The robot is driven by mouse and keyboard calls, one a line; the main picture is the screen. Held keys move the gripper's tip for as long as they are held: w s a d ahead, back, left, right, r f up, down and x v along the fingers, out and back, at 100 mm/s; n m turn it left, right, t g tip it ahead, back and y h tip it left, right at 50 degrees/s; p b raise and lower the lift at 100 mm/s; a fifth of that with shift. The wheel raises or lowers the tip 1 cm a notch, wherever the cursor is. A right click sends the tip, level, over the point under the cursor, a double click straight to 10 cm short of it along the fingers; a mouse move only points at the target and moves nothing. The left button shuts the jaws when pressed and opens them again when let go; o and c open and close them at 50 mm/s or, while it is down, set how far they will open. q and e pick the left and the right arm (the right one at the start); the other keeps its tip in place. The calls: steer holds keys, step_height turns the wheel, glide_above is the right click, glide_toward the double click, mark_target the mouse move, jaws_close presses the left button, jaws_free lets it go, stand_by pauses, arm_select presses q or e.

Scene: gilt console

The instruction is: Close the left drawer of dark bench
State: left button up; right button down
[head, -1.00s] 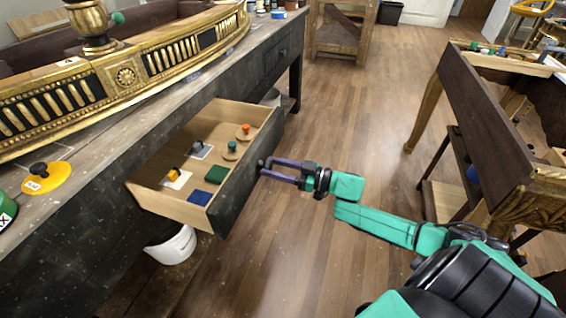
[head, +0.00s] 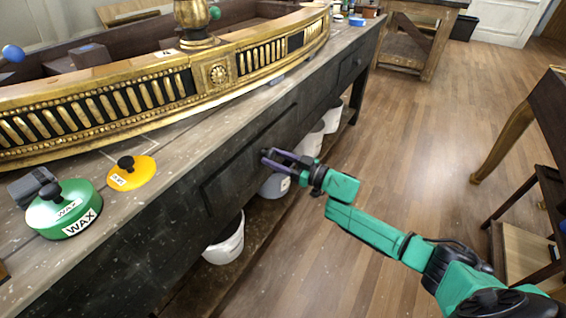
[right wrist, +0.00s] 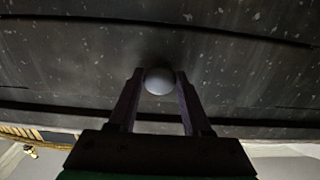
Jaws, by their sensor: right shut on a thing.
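The dark bench (head: 110,262) runs diagonally across the left of the head view. Its left drawer (head: 232,178) is in, with its dark front about level with the bench face; its contents are hidden. My right gripper (head: 270,156) is at the drawer front, shut on the drawer's round knob. In the right wrist view the knob (right wrist: 159,80) sits between the two fingertips, against the dark drawer front. My left gripper is not in view.
A gilt carved piece (head: 215,75) lies on the bench top with a green wax tin (head: 63,212) and an orange tin (head: 132,172) near it. White buckets (head: 226,243) stand under the bench.

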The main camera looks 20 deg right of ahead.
steer(key=shift+w+a, duration=0.4)
steer(key=shift+w, duration=0.05)
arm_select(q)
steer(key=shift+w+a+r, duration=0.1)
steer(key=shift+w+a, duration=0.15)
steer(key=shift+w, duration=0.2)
arm_select(e)
steer(key=shift+r, duration=0.1)
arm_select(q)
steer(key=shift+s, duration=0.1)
arm_select(e)
steer(key=shift+c, duration=1.8)
jaws_free()
steer(key=shift+w+a, duration=0.1)
steer(key=shift+w, duration=0.1)
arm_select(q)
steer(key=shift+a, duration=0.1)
